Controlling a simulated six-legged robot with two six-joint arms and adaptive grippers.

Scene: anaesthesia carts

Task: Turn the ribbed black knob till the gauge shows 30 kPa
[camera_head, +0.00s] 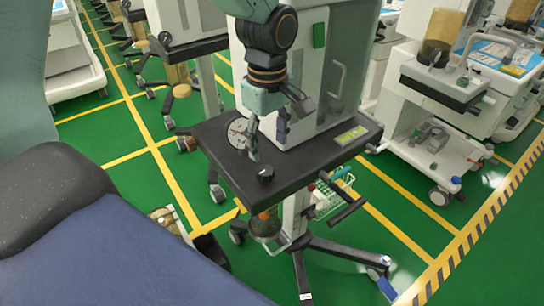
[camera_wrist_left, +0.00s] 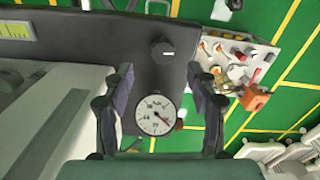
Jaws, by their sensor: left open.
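The ribbed black knob (camera_head: 265,174) stands on the dark top of the cart in the head view, near its front edge. It also shows in the left wrist view (camera_wrist_left: 163,48), with a pale mark on its right side. The round white gauge (camera_head: 238,133) lies behind it on the same top. In the left wrist view the gauge (camera_wrist_left: 156,115) has a red needle pointing to the lower right; its numbers are too small to read surely. My left gripper (camera_head: 268,150) is open and empty above the top, apart from the knob. My right gripper is not in view.
A pale cabinet (camera_head: 305,85) rises from the cart top (camera_head: 310,168) close to my left gripper. A label with a yellow-green panel (camera_head: 350,136) is at the right. Another cart (camera_head: 440,85) stands at the right. Green floor with yellow lines lies around.

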